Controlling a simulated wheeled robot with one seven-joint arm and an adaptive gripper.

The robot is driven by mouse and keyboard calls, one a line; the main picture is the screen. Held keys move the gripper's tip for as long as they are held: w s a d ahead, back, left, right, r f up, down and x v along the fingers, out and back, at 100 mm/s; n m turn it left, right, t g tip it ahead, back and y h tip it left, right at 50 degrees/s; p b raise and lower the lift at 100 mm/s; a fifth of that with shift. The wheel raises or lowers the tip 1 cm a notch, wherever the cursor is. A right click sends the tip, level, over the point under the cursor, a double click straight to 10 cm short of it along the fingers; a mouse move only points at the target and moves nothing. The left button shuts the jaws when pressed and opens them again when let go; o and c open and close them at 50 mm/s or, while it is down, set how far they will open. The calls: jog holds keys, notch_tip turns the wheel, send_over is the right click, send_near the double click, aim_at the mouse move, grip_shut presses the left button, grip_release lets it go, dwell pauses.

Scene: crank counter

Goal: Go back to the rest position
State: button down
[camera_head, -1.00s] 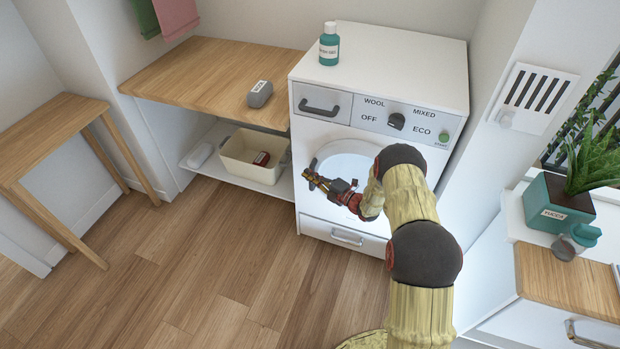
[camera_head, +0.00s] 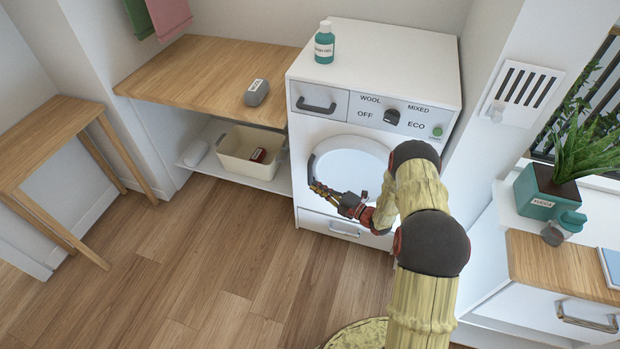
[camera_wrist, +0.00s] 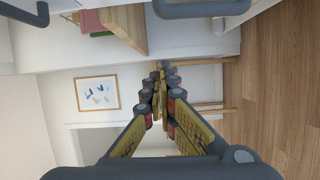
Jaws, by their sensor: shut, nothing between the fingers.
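My gripper (camera_head: 318,187) is shut and empty in the head view. It appears in front of the lower left part of the round door (camera_head: 352,165) of the white washing machine (camera_head: 408,60); I cannot tell whether it touches it. In the wrist view my gripper's fingers (camera_wrist: 160,72) meet at their tips. My arm reaches up from the lower right and hides the right part of the door.
A teal bottle (camera_head: 324,44) stands on the machine. A grey labelled object (camera_head: 256,92) lies on the wooden counter (camera_head: 200,70). A cream bin (camera_head: 236,158) sits on the shelf below. A potted plant (camera_head: 545,192) stands at right.

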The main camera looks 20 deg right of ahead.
jog(key=shift+v, duration=1.15)
jog(key=shift+a, duration=0.1)
